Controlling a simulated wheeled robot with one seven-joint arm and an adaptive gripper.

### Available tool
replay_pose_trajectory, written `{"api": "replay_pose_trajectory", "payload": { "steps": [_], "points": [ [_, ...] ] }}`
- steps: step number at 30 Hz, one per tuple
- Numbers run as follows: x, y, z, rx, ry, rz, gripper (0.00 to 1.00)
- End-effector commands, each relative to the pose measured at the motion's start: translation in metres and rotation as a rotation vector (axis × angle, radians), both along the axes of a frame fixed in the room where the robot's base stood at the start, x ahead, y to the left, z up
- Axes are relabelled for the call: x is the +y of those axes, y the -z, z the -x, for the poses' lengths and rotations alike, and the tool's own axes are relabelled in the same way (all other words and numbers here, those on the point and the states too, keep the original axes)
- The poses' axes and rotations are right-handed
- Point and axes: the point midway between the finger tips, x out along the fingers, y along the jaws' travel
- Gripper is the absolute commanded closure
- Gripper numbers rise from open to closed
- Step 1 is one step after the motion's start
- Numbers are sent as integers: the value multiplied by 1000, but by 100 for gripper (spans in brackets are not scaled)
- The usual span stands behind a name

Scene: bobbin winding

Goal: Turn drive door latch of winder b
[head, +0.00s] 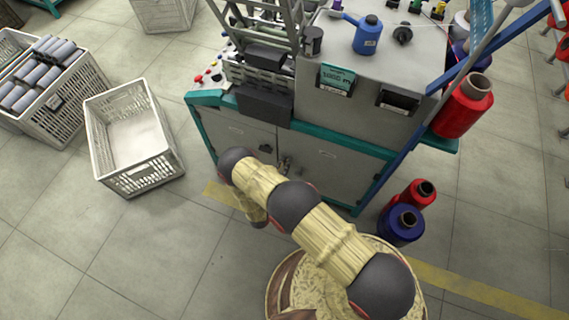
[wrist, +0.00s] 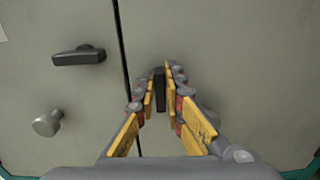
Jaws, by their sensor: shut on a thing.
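The winder (head: 330,115) stands in the head view with its grey lower doors facing me. In the wrist view a dark, upright latch (wrist: 159,76) sits on the right-hand door (wrist: 240,60), just right of the door seam. My gripper (wrist: 160,96) is shut on this latch, its yellow-padded fingers on either side of it. In the head view my arm reaches down to the doors and covers much of the gripper.
The left-hand door carries a dark horizontal handle (wrist: 78,56) and a round grey knob (wrist: 47,122), close to the fingers. An empty white crate (head: 130,137) stands left of the winder. Red (head: 416,193) and blue (head: 401,224) spools stand on the floor at right.

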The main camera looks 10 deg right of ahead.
Motion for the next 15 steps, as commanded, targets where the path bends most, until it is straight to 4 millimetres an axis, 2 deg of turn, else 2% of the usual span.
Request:
{"api": "replay_pose_trajectory", "payload": {
  "steps": [8, 15],
  "points": [
    [1, 0, 0, 29, 0, 49, 100],
    [3, 1, -2, 110, -1, 185, 100]
  ]
}}
